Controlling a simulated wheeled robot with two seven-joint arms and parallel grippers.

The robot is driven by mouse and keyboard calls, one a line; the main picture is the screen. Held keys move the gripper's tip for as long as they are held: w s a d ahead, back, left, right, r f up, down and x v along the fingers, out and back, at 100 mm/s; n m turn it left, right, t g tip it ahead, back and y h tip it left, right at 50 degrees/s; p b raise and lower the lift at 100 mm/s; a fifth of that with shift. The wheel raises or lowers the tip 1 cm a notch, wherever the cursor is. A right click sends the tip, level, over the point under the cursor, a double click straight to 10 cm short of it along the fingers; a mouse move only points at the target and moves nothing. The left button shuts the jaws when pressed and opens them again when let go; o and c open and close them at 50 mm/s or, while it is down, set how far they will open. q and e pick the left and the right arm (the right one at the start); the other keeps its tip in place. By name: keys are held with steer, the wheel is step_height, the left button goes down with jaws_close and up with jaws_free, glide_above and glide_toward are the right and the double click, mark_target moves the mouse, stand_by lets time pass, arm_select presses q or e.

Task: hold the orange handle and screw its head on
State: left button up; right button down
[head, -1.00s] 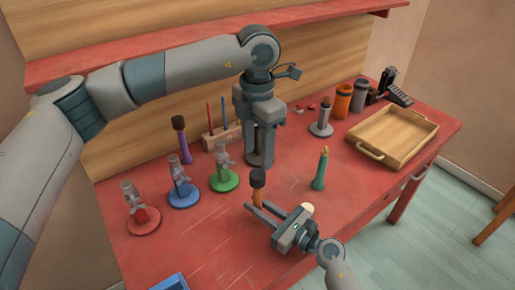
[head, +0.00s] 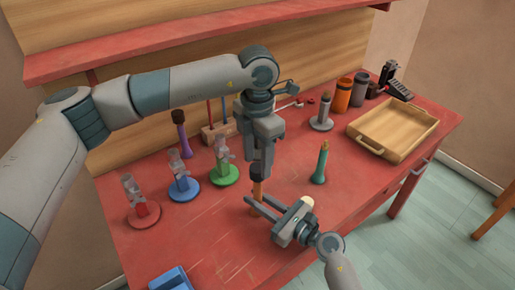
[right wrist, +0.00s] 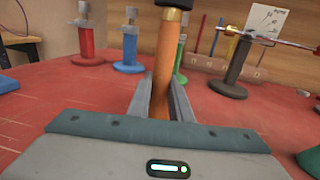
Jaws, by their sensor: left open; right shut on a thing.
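The orange handle (head: 257,189) stands upright at the front middle of the red bench. My right gripper (head: 254,204) is shut on it low down. In the right wrist view the handle (right wrist: 165,65) rises between the fingers to a gold collar (right wrist: 171,14). A dark head (head: 257,172) sits at the handle's top; only its lower edge shows in the wrist view, and I cannot tell how tightly it is seated. My left gripper (head: 261,160) is open, pointing down right at the head, its fingers partly hiding the head's upper part.
Red, blue and green stands (head: 223,178) are to the left, with a purple handle (head: 182,140) behind. A green handle (head: 321,163) stands to the right, and a grey stand (head: 322,118) behind it. A wooden tray (head: 425,140) is at the right. A blue object (head: 172,280) lies front left.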

arm_select(q)
steer(key=shift+f, duration=1.4)
steer(key=c, duration=1.1)
steer(key=m, duration=0.5)
steer(key=o, duration=1.2)
steer(key=shift+o, duration=0.2)
step_height(320, 180, up, 12)
